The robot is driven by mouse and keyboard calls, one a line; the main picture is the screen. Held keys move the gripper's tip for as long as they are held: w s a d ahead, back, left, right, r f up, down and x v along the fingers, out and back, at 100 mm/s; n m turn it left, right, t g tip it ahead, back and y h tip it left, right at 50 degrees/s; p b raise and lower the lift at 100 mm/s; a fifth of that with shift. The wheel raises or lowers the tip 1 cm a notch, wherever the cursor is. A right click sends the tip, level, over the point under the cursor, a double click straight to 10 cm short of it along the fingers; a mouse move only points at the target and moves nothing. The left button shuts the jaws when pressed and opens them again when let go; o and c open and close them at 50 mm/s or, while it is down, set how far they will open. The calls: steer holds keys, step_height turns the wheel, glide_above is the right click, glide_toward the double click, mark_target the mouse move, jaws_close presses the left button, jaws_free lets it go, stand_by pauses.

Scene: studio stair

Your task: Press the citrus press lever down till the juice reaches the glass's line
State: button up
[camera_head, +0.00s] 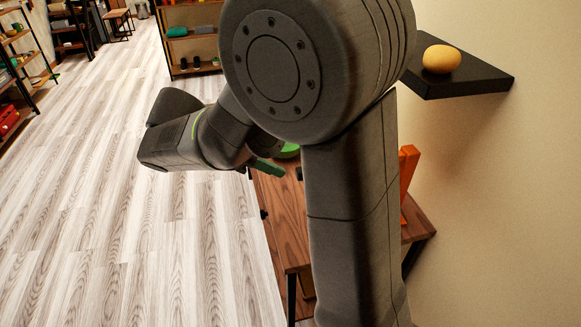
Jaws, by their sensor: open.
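My gripper (268,167) is partly in view past my wrist, low over the wooden table (282,224). One dark green finger-like part shows; the rest is hidden by my own arm. A bright green rounded thing (289,150) shows just behind it, mostly covered by my arm, and I cannot tell what it is. I cannot make out the citrus press, its lever, the glass or its line. Nothing can be seen held in my gripper.
An orange upright piece (408,168) stands at the table's right side, partly behind my arm. A black wall shelf (478,82) holds a yellow round fruit (441,59). Shelving (192,50) stands at the back. The pale plank floor (110,225) at left is clear.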

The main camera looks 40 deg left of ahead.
steer(key=shift+v, duration=1.65)
stand_by(2.0)
steer(key=x, duration=1.4)
steer(key=shift+w+b, duration=0.1)
steer(key=shift+b, duration=0.2)
steer(key=shift+r, duration=0.4)
